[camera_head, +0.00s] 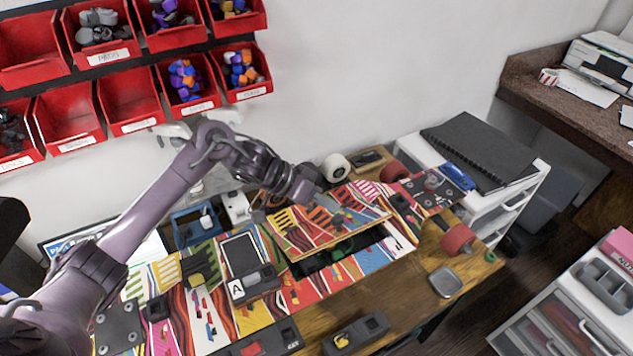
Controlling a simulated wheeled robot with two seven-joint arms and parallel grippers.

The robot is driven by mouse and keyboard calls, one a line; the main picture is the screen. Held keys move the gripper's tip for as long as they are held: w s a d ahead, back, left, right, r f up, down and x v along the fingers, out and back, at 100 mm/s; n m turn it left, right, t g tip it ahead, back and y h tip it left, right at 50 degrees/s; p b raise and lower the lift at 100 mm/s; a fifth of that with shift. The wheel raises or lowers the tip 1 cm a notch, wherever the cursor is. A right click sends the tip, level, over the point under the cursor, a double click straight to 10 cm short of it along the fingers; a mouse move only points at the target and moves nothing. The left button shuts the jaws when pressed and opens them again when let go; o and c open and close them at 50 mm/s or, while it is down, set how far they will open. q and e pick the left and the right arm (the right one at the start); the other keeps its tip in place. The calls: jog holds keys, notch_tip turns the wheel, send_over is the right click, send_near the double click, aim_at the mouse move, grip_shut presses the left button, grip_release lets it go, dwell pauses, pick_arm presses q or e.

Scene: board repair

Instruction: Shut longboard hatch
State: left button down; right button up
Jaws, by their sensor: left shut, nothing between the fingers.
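The longboard (210,325) lies across the wooden workbench, covered in multicoloured stripes. Its hatch lid (300,238) has the same pattern and stands partly open, tilted over a dark compartment (345,252) whose opening faces the near side. My left arm reaches in from the left. Its gripper (338,200) is shut and empty at the far side of the lid, near its upper face; I cannot tell if it touches. The lid's far edge is partly hidden by the gripper. My right gripper is not in view.
A black device marked A (252,284) sits on the board left of the hatch. Pink wheels, one of them at the near right (458,239), stick out beside the board. A metal tin (445,282) lies on the bench. Red bins (68,117) hang on the wall. White drawers stand right.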

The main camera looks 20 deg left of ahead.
pick_arm(q)
jog(key=shift+s+d+f, duration=0.1)
jog(key=shift+s+f, duration=0.2)
jog(key=shift+f, duration=0.2)
jog(key=shift+w, duration=0.1)
jog(key=shift+d, duration=0.1)
